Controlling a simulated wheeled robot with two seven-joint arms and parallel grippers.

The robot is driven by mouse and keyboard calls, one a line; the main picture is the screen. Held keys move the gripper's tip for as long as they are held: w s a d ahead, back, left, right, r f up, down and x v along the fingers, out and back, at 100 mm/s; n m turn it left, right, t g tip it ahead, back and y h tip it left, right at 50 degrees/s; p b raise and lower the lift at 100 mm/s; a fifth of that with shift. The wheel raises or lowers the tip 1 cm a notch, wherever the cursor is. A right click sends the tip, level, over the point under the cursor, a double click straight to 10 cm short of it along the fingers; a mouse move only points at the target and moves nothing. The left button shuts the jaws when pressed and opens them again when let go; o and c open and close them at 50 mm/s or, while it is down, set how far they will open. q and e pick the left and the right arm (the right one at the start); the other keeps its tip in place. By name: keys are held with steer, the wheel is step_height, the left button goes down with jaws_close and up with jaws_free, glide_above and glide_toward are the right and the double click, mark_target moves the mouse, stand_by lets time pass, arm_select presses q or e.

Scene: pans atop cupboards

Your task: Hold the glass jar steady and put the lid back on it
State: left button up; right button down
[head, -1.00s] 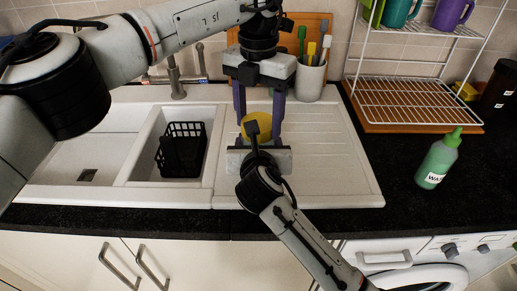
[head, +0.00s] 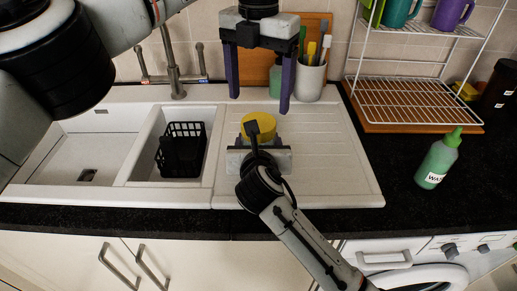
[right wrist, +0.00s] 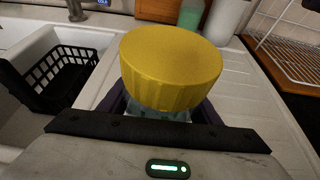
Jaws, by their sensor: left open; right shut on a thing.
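The yellow lid (head: 262,122) is on top of the glass jar on the drainboard; the right wrist view shows the lid (right wrist: 172,65) large, with a strip of the clear glass jar (right wrist: 155,112) below it. From these views I cannot tell how tightly it sits. My right gripper (right wrist: 165,110) is shut around the jar below the lid, and its fingers are mostly hidden in the head view. My left gripper (head: 258,105) is open and empty, its purple fingers pointing down, above and behind the lid and apart from it.
A black basket (head: 181,150) stands in the small sink bowl at left, near the tap (head: 176,70). A white utensil pot (head: 309,78) is behind. A white wire rack (head: 415,95) and a green bottle (head: 438,160) are at right.

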arm_select(q)
steer(key=shift+r, duration=0.25)
arm_select(e)
steer(key=c, duration=0.5)
jaws_free()
steer(key=shift+c, duration=0.2)
steer(key=v, duration=1)
steer(key=shift+s+r, duration=0.1)
